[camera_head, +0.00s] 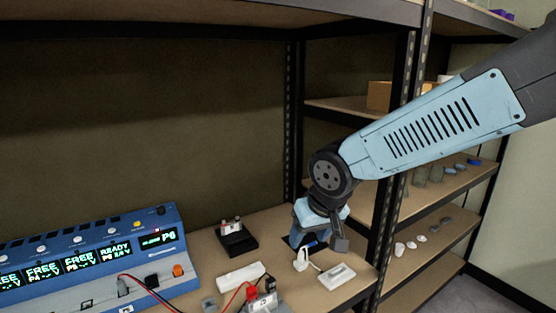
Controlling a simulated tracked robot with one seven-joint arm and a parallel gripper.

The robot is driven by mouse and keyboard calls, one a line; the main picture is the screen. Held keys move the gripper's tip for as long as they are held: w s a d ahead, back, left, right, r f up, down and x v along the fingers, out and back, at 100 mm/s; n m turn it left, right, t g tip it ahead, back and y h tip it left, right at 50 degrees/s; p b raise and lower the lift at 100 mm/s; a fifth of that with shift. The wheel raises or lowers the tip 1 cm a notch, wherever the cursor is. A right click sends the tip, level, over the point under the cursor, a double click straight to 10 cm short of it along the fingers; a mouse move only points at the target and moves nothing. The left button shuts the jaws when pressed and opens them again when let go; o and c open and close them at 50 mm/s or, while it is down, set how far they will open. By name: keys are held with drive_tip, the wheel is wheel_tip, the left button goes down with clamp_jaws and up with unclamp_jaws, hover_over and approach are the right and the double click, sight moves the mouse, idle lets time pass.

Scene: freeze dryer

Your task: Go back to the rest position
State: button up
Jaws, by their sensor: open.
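My light-blue arm reaches in from the upper right. My gripper (318,243) hangs at its end, pointing down over the right part of the wooden bench shelf (272,222). It is open, and I see nothing held in it. A dark pad with a blue item (311,245) shows just below and behind the fingers, partly hidden. A white plug with a cable (301,261) and a white rectangular block (336,276) lie just in front of the gripper. Whether the fingers touch anything below cannot be told.
A blue instrument with lit displays (100,254) stands at the left. A black holder (236,239), a white strip (240,275) and a red-and-black wired device (262,301) lie between. A black shelf post (397,150) stands close beside my arm. Side shelves hold stones and a cardboard box (379,96).

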drive_tip(key=s+d+r+m, duration=0.1)
drive_tip(key=s+d+r, duration=0.2)
drive_tip(key=d, duration=0.2)
drive_tip(key=s+d+r+m+t+h, duration=0.1)
drive_tip(key=s+d+r, duration=0.2)
drive_tip(key=d, duration=0.3)
drive_tip(key=s+d+r+m+h, duration=0.1)
drive_tip(key=s+d+r+m, duration=0.1)
drive_tip(key=d+r, duration=0.2)
drive_tip(key=shift+s+d+r, duration=0.25)
drive_tip(key=shift+s+d, duration=0.15)
drive_tip(key=shift+d, duration=0.5)
drive_tip(key=shift+c, duration=1.3)
drive_tip(key=shift+a, duration=0.1)
drive_tip(key=shift+c, duration=0.2)
